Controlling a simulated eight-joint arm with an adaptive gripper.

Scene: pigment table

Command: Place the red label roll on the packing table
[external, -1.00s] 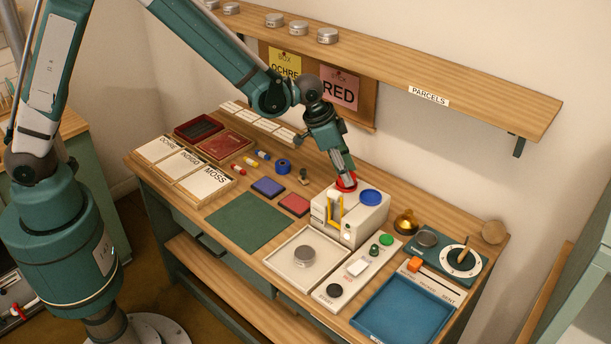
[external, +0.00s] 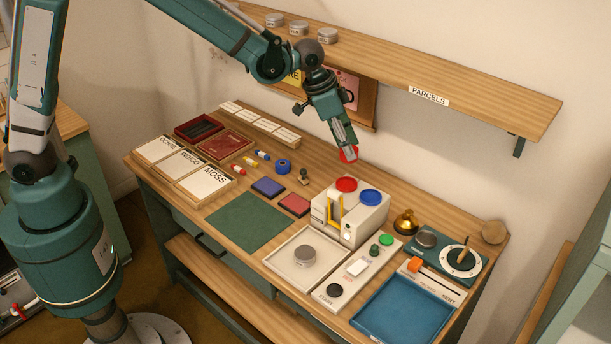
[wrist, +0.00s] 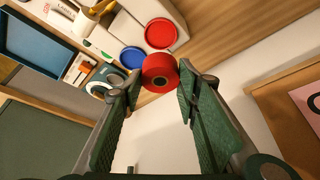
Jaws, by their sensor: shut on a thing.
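My gripper (external: 346,150) is shut on the red label roll (external: 349,154) and holds it in the air above and behind the white dispenser. In the wrist view the red label roll (wrist: 161,73) sits between the two fingertips, with its dark core facing the camera. The packing table (external: 331,167) lies below, and a bare strip of its wood shows along the wall. The white dispenser (external: 364,221) stands on the table with a red disc (external: 346,185) and a blue disc (external: 370,198) on top. The roll is apart from both.
A blue tape roll (external: 283,167), ink pads (external: 268,187) and a green mat (external: 249,222) lie left of the dispenser. A blue tray (external: 402,309) and a brass pot (external: 405,222) are at the right. The parcel shelf (external: 470,89) juts from the wall above.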

